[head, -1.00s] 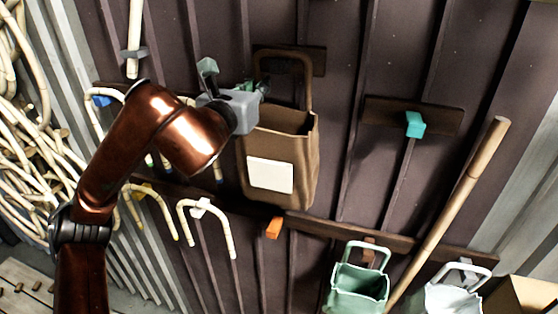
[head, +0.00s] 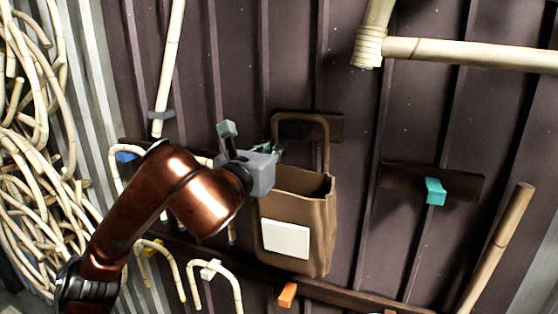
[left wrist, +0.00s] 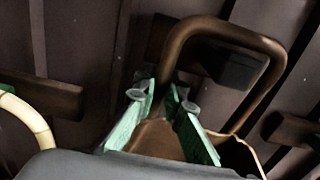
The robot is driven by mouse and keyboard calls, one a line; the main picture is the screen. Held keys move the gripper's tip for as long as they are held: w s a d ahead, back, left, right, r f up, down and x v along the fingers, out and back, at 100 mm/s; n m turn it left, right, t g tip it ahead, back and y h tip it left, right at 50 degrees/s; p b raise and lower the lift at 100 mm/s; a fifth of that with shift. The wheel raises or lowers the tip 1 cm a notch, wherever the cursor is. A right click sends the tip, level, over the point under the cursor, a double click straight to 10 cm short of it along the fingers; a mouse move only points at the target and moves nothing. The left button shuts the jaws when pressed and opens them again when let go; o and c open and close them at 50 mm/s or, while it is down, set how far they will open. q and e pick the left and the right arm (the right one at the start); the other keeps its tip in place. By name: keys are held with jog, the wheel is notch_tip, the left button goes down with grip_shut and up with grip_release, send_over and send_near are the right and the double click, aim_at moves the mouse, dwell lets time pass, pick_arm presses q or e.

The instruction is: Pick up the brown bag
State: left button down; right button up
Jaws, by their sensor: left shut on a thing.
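The brown bag (head: 320,230) has a white square on its front and a stiff upright handle loop. It hangs against the dark ribbed wall, at a dark wooden strip with a peg behind the handle. My left gripper (head: 278,152) is at the left side of the handle, at its lower part. In the left wrist view, the green fingers of my left gripper (left wrist: 165,97) are shut around the left leg of the brown bag's handle (left wrist: 225,28). Whether the handle still rests on the peg is hard to tell. My right gripper is not in view.
A wooden strip with a teal peg (head: 435,192) is right of the bag. A lower strip holds an orange peg (head: 287,295). White curved canes (head: 215,270) hang at lower left. A pale pole (head: 470,52) crosses the upper right. Bundled rattan (head: 35,120) fills the left.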

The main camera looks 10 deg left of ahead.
aim_at(276, 119)
pick_arm(q)
notch_tip(276, 119, up, 6)
jog(key=shift+r+b, duration=0.1)
jog(key=shift+b, duration=0.45)
jog(key=s+b, duration=0.5)
jog(key=s, duration=1.4)
jog(key=shift+s+a, duration=0.15)
jog(key=shift+a, duration=0.3)
